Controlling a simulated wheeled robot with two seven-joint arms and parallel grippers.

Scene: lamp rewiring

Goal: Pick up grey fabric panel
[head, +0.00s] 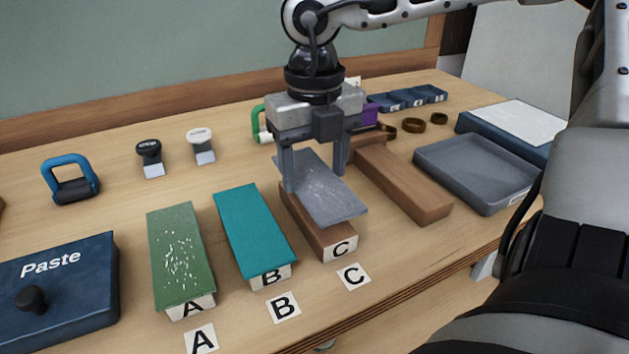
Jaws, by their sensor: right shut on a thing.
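The grey fabric panel (326,196) is a thin flat sheet in the middle of the head view. My right gripper (313,177) reaches down from above with its fingers at the panel's two long sides and is shut on it. The panel is tilted and sits over the wooden block labelled C (341,247). I cannot tell whether the panel touches the block. My left gripper is not in view.
Green block A (179,247) and teal block B (252,232) stand left of block C. A blue Paste box (58,282) is at far left. A wooden bar (405,185) and grey tray (470,170) lie to the right. The table's front edge is close.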

